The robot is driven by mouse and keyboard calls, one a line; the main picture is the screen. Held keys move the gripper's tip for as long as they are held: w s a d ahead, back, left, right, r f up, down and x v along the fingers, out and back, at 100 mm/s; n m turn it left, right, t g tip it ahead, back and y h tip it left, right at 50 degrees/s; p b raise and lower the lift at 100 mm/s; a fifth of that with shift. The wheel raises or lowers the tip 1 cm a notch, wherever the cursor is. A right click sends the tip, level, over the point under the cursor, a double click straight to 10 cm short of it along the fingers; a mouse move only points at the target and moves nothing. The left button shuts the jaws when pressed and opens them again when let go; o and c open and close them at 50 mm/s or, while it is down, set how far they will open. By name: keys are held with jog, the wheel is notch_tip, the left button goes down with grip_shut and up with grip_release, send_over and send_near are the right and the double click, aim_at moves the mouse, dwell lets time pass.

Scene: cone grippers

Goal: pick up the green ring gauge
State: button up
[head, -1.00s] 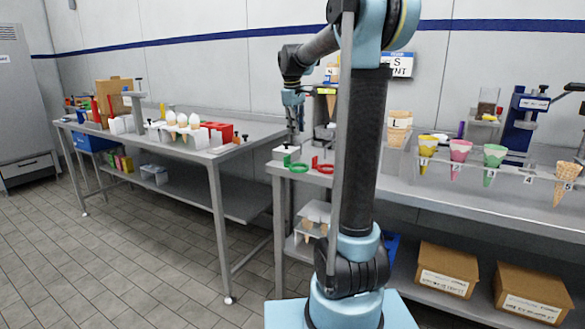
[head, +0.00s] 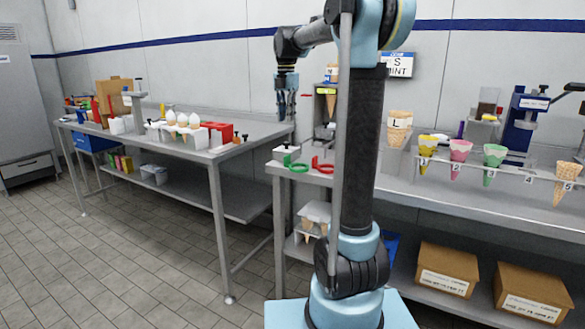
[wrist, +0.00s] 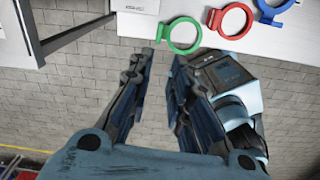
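In the wrist view the green ring (wrist: 184,34) shows at the top, just beyond the fingertips and overhanging the table edge. My gripper (head: 287,108) hangs pointing down above the ring in the head view, clearly apart from it. In the wrist view my gripper (wrist: 160,65) has its two fingers spread with floor visible between them. It is open and empty.
A red ring gauge (wrist: 230,20) lies right beside the green one, and a blue ring gauge (wrist: 273,8) is further right. Another table (head: 240,137) stands at left, with a floor gap between.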

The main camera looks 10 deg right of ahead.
send_over(286, 157)
jog(key=f, duration=1.2)
jog(key=shift+w+d, duration=0.1)
jog(key=shift+w, duration=0.2)
jog(key=shift+w+f, duration=0.15)
jog(key=shift+f, duration=2.55)
grip_shut()
